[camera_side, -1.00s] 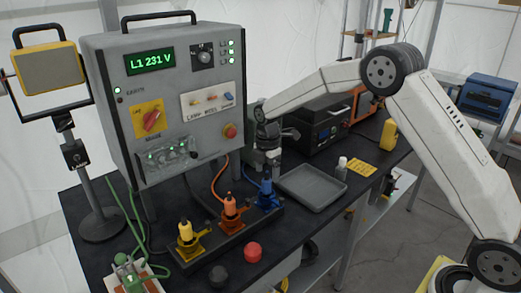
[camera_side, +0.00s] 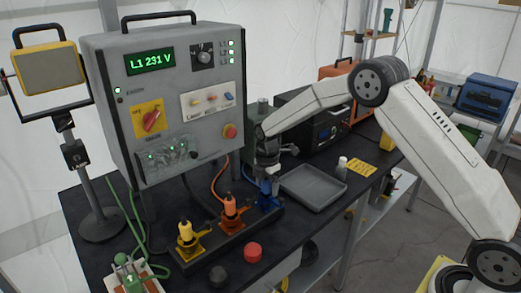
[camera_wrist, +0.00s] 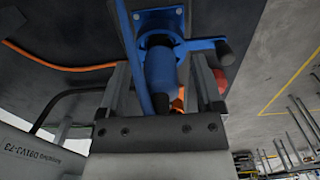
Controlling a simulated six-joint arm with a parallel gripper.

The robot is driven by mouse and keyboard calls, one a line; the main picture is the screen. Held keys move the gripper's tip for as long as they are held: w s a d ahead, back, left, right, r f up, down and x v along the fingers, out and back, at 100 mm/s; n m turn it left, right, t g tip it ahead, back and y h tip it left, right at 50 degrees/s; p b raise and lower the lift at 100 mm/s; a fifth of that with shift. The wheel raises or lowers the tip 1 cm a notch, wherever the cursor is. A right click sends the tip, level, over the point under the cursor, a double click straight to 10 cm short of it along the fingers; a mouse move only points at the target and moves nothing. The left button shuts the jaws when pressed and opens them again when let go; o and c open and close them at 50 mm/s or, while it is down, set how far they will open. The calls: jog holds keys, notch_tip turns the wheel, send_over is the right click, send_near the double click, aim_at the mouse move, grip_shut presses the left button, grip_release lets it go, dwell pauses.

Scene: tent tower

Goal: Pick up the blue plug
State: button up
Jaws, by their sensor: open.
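The blue plug (camera_side: 266,188) stands upright in the rightmost place of the row on the black bench, with a blue holder at its base. My gripper (camera_side: 268,170) is right above it, pointing down. In the wrist view the blue plug (camera_wrist: 160,75) lies between the two open fingers (camera_wrist: 160,95) of my gripper, with a gap to the right finger. A blue cable runs along its left side, close to the left finger. The blue holder with its dark-tipped lever shows beyond the plug.
An orange plug (camera_side: 230,207) and a yellow plug (camera_side: 186,232) stand to the left in the same row. A grey tray (camera_side: 313,188) lies to the right. The grey control box (camera_side: 165,95) rises close behind on the left. Red (camera_side: 253,252) and black (camera_side: 218,276) knobs are in front.

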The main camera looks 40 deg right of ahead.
grip_shut()
jog(key=shift+r, duration=0.1)
jog(key=shift+r, duration=0.75)
jog(key=s+r, duration=1.1)
jog(key=s, duration=0.3)
jog(key=shift+a+r, duration=0.15)
jog(key=shift+a, duration=0.1)
